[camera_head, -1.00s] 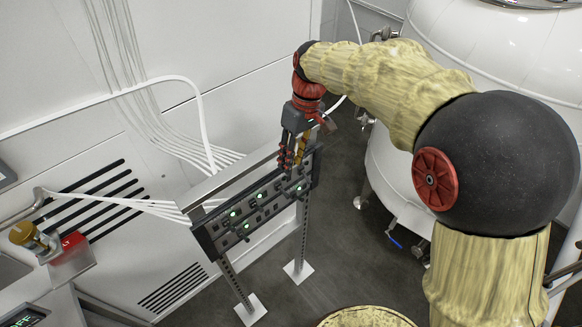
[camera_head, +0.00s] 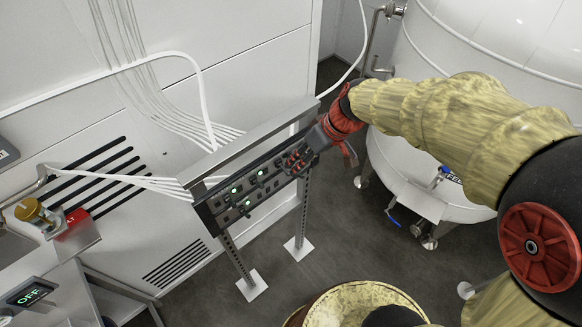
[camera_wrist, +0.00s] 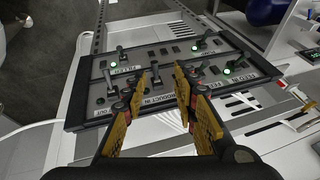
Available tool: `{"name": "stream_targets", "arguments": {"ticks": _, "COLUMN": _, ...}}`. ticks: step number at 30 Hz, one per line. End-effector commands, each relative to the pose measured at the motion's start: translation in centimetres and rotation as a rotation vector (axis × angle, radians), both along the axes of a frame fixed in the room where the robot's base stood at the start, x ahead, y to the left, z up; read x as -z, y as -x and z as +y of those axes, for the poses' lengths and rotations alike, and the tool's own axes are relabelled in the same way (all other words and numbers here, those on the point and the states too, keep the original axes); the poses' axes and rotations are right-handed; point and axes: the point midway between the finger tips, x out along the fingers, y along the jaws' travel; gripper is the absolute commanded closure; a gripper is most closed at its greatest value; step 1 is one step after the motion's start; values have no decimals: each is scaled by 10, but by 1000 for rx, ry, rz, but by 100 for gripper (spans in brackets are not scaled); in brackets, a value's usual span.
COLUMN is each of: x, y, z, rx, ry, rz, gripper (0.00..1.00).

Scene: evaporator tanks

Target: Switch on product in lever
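The dark control panel (camera_head: 237,222) stands on a metal frame, with toggle levers and lit green lamps. In the wrist view the panel (camera_wrist: 88,66) carries white labels, and a "PRODUCT IN" label (camera_wrist: 160,103) shows between my fingers. A small metal lever (camera_wrist: 155,72) stands above that label, between my fingertips in the picture; I cannot tell whether they touch it. My gripper (camera_wrist: 158,78) is open, its yellow and black fingers apart on both sides. In the head view my gripper (camera_head: 298,160) is at the panel's upper right part, and hides the levers there.
Several other levers stand close by, one left of my fingers (camera_wrist: 107,76) and one at the right (camera_wrist: 240,60). A white tank (camera_head: 425,165) stands right of the panel. White cables (camera_head: 130,178) run in from the left.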

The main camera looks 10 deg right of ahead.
Motion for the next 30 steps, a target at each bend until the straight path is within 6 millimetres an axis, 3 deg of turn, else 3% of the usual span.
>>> {"name": "stream_targets", "arguments": {"ticks": 5, "x": 3, "y": -13, "z": 0, "rx": -33, "ry": 14, "rz": -61, "gripper": 71}}
{"name": "stream_targets", "arguments": {"ticks": 21, "x": 65, "y": -26, "z": 26, "rx": -36, "ry": 15, "rz": -58, "gripper": 71}}
{"name": "stream_targets", "arguments": {"ticks": 30, "x": 70, "y": -28, "z": 27, "rx": -34, "ry": 15, "rz": -59, "gripper": 71}}
